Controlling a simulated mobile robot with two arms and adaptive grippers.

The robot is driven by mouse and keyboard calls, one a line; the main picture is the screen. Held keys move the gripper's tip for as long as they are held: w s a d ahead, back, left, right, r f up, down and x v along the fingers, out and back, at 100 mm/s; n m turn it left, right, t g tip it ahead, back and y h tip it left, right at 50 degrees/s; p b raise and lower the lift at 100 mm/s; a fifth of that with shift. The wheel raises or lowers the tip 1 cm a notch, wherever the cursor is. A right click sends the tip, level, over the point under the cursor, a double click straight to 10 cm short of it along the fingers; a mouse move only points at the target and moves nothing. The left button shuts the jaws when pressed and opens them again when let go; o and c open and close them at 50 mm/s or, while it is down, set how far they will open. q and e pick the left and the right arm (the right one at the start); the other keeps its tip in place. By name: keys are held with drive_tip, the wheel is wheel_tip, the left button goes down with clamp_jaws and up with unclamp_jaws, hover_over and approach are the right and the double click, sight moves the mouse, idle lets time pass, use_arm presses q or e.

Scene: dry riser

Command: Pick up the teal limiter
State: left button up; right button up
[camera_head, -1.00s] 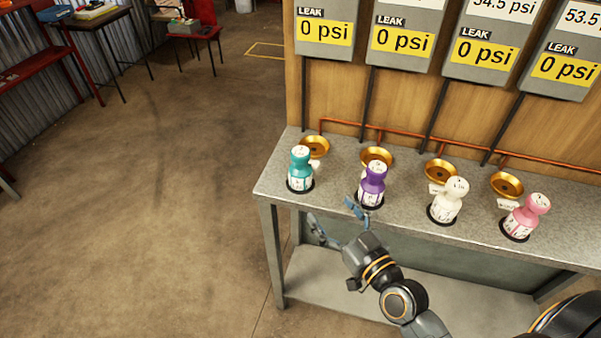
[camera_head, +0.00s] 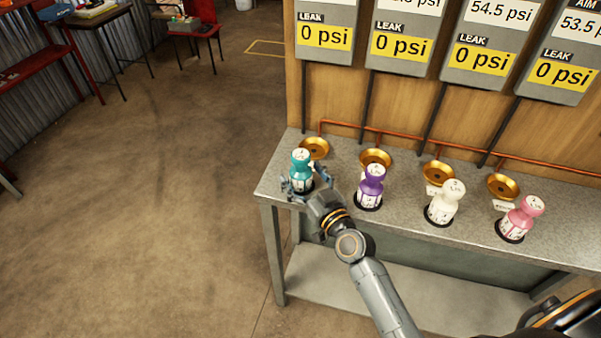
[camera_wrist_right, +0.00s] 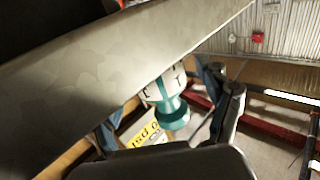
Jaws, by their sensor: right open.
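My left gripper is not in view.
The grey bench (camera_head: 400,222) also carries a purple limiter (camera_head: 370,187), a white limiter (camera_head: 446,203) and a pink limiter (camera_head: 521,218). Brass cups (camera_head: 314,148) stand behind them along a copper pipe. Gauges hang above. Floor left of the bench is clear.

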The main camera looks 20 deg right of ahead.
drive_tip(key=shift+w+a, duration=0.1)
drive_tip(key=shift+w, duration=0.45)
drive_tip(key=shift+s, duration=0.1)
drive_tip(key=c, duration=1.6)
